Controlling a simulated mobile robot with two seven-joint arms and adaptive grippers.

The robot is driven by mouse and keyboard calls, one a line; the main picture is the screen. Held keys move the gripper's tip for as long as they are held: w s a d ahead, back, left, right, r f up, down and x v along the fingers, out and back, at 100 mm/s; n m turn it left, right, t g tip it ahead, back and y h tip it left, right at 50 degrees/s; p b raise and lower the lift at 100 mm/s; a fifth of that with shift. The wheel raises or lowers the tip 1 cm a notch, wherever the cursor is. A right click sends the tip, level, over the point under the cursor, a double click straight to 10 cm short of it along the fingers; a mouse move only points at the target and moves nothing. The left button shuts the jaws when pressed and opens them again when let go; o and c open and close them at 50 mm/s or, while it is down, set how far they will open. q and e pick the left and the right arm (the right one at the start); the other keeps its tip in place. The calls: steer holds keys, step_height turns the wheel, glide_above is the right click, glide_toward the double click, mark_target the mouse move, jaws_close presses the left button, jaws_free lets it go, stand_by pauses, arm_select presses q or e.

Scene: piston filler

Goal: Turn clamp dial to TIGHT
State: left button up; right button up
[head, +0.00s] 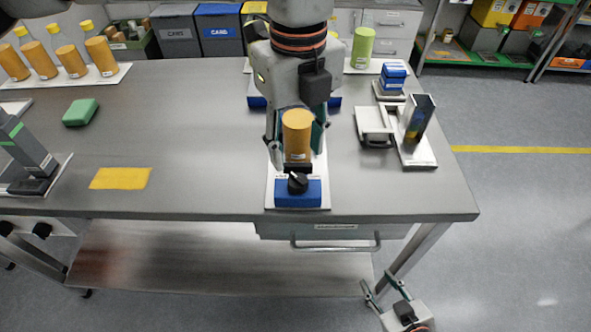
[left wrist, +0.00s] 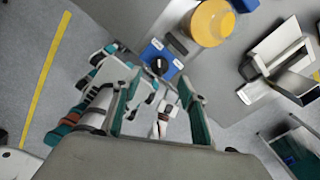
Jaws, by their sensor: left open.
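The clamp dial (head: 297,182) is a black knob on a blue block (head: 298,199) at the front of a white base plate. In the left wrist view the dial (left wrist: 160,66) sits between two small white labels, too small to read. An orange cylinder (head: 297,132) stands upright just behind the dial. My left gripper (head: 296,146) is above the fixture, its fingers spread on either side of the cylinder in the head view. In the left wrist view the open fingers (left wrist: 161,80) frame the dial, with nothing held. My right gripper (head: 382,291) is low, off the table's front edge, open and empty.
Several orange bottles (head: 70,60) stand on a white tray at the back left. A green block (head: 80,112) and a yellow mat (head: 121,178) lie left of the fixture. A grey device (head: 376,125) and a tall block (head: 418,118) stand to the right. A drawer handle (head: 336,246) juts below the table edge.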

mark_target(297, 180)
arm_select(q)
steer(key=shift+f+b, duration=0.3)
steer(key=shift+f, duration=3.3)
steer(key=c, duration=1.1)
